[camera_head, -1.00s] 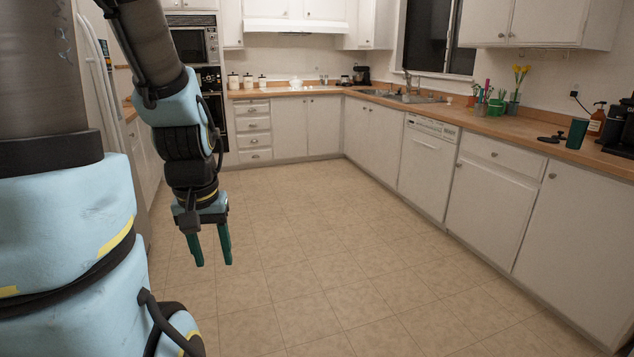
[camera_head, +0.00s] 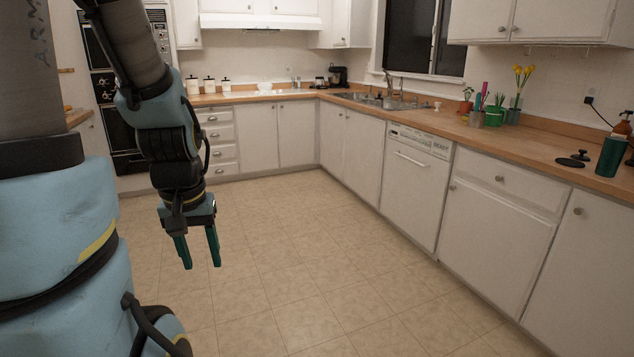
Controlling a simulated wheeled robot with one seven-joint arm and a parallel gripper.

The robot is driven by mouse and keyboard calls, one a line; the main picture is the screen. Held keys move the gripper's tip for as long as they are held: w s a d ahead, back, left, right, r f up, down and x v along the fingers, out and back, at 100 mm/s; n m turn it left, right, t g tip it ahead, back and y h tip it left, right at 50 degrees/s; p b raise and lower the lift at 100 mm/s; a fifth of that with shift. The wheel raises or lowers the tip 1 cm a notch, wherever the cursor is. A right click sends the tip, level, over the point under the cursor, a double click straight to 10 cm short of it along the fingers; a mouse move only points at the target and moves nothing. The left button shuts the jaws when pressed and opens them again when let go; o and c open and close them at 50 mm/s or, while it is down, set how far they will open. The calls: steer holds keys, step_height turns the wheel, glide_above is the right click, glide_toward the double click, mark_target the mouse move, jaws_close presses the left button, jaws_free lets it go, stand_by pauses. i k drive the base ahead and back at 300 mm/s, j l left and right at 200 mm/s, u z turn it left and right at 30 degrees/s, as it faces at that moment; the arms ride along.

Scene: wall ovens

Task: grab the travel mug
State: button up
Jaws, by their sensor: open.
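The travel mug appears to be the dark green upright cup (camera_head: 611,156) on the wooden counter at the right, near the picture's edge. A small black round item (camera_head: 572,161), possibly its lid, lies on the counter to its left. My gripper (camera_head: 198,252) hangs pointing down over the open floor at the left, with its two green fingers apart and nothing between them. It is far from the mug, across the room from that counter.
White cabinets and a dishwasher (camera_head: 417,183) line the right under the counter (camera_head: 540,160). Potted plants (camera_head: 495,113) and a brown bottle (camera_head: 622,125) stand on it. The sink (camera_head: 382,101) is farther back. Wall ovens (camera_head: 122,130) are at back left. The tiled floor (camera_head: 290,240) is clear.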

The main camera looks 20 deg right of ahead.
mark_target(613, 149)
steer(key=i+l, duration=0.1)
steer(key=l, duration=0.4)
steer(key=i+l, duration=0.1)
steer(key=l, duration=0.4)
steer(key=i+l, duration=0.1)
steer(key=l, duration=0.4)
steer(key=i+l, duration=0.1)
steer(key=l, duration=0.4)
steer(key=i+l, duration=0.15)
steer(key=l, duration=0.3)
steer(key=l+z, duration=0.1)
steer(key=l, duration=1.3)
steer(key=k+l, duration=0.3)
steer(key=l, duration=0.15)
steer(key=k+l, duration=0.3)
steer(key=l, duration=0.15)
steer(key=i+l, duration=0.15)
steer(key=i, duration=0.25)
